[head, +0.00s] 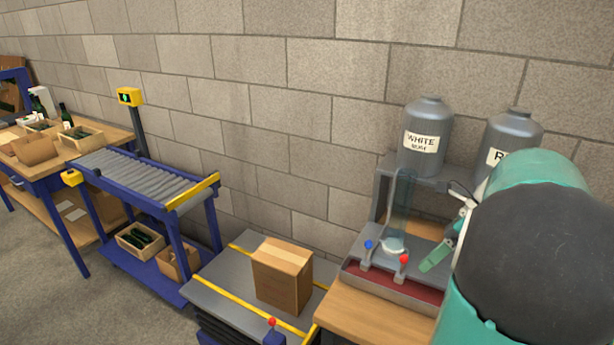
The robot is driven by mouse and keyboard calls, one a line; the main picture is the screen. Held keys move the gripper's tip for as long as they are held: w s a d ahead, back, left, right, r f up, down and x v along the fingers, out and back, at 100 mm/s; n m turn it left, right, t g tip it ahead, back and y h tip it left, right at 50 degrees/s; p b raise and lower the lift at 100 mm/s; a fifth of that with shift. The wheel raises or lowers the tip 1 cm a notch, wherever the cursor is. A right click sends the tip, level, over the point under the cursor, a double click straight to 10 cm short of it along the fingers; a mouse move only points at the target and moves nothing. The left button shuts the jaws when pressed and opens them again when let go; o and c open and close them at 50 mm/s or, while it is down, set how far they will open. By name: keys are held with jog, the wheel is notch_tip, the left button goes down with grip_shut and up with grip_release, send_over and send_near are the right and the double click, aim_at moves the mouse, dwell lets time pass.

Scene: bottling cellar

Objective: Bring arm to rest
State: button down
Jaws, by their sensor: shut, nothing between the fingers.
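My arm (530,250), teal with a large dark round joint, fills the right side of the head view. My gripper (432,260) shows only in part, as a green finger end poking out left of the arm. It is shut and empty, in front of the filling station (385,255). Most of the gripper is hidden behind my arm. A clear, bluish bottle (402,200) stands upright on the station, left of the gripper; I cannot tell the exact gap between them.
A grey tank marked WHITE RUM (426,135) and a second tank (512,135) stand above the station. A cardboard box (282,275) sits on the lift table (222,290). A roller conveyor (145,178) and a workbench (105,138) stand left. Open floor (60,290) lies front left.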

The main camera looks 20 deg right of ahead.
jog(key=s+a+n+t+h, duration=0.1)
jog(key=a+n+t+h, duration=0.3)
jog(key=a+n, duration=2.2)
jog(key=shift+s+r+n+h, duration=0.3)
jog(key=shift+r+n+h, duration=0.05)
jog(key=shift+n+h, duration=1.6)
